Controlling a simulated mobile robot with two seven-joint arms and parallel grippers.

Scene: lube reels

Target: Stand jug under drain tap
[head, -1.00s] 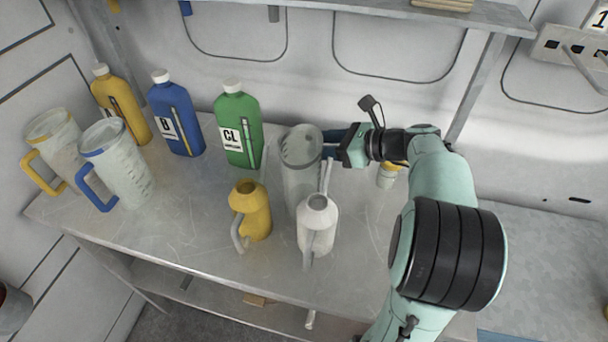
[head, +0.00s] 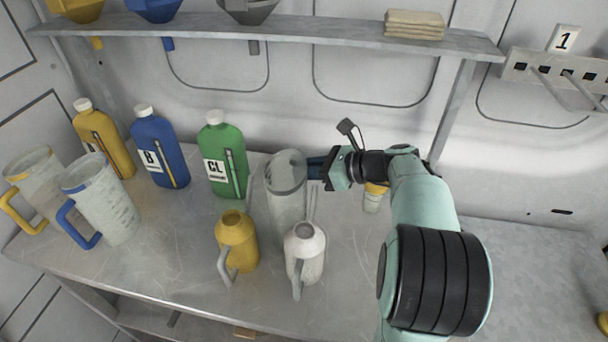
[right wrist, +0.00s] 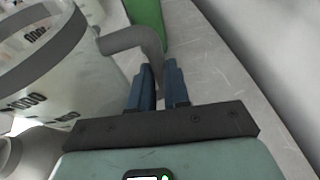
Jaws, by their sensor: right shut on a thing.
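The clear jug with a grey rim and grey handle (head: 286,183) is upright at the middle of the bench, behind two small cans. My right gripper (head: 316,168) reaches it from the right and is shut on its grey handle. In the right wrist view the blue fingers (right wrist: 158,82) close about the grey handle (right wrist: 135,38), beside the graduated jug wall (right wrist: 60,75). The jug's base is partly hidden, so I cannot tell whether it touches the bench. No drain tap is recognisable, and my left gripper is not in view.
A jug with a blue handle (head: 105,205) and one with a yellow handle (head: 35,180) stand left. Green (head: 222,155), blue (head: 160,150) and yellow (head: 104,140) bottles stand behind. Yellow (head: 238,240) and white (head: 305,253) cans stand in front. A shelf (head: 340,37) holds funnels.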

